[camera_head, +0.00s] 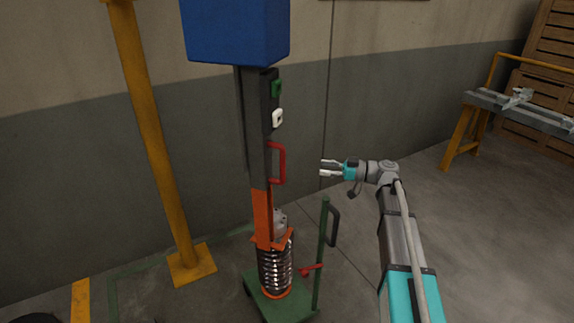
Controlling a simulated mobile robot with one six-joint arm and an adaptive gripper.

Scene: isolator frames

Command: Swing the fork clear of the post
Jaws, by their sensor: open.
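A dark grey upright arm (258,125) hangs below a blue box (237,30). It carries a red handle (281,162) on its right side. Its lower end is an orange piece (263,215), which looks like the fork. That piece reaches down to the top of a ribbed metallic post (275,268); I cannot tell whether they touch or how far the prongs straddle it. My gripper (325,168) is open and empty, pointing left. It is to the right of the red handle, with a visible gap between them.
The ribbed post stands on a green cart (300,312) with a green upright (321,265), a dark handle (335,226) and a small red lever (311,270). A yellow column (152,140) stands left. A grey-topped bench (540,110) stands right. Floor right of my arm is clear.

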